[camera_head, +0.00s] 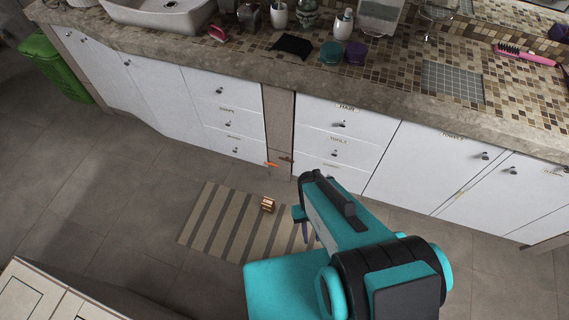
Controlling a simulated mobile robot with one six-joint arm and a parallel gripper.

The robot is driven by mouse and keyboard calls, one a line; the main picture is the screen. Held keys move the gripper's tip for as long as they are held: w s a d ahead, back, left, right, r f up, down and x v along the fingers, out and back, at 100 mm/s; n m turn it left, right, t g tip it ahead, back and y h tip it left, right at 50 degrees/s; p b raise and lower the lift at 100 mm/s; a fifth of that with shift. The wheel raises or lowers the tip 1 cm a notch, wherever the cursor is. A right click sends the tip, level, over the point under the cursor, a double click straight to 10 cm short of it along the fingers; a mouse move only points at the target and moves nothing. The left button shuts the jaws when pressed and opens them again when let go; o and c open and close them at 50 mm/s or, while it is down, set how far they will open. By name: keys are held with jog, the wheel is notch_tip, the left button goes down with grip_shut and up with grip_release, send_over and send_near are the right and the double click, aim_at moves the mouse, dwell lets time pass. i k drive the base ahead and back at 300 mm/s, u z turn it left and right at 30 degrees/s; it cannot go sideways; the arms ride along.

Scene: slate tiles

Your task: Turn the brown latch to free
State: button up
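A small copper-brown block-like thing (268,204) shows on or just above the striped mat, left of my arm. It may be the brown latch, but it is too small to make out a turning part or its setting. A small orange piece (272,165) shows low in the gap between the white cabinets; I cannot tell what it is. My gripper (304,226) is at the far end of my teal and black arm, a short way right of the brown thing and apart from it in the picture.
A long stone counter (240,70) with white cabinets and drawers (222,88) runs across the back. The striped mat (215,225) lies on grey floor tiles. A green bin (55,68) stands far left, and a pale cabinet (35,300) is at lower left. Floor left of the mat is clear.

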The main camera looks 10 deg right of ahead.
aim_at(354, 180)
jog(key=u, duration=0.45)
jog(key=k, duration=1.35)
jog(key=u, duration=0.9)
jog(key=i, duration=1.45)
jog(key=u, duration=0.05)
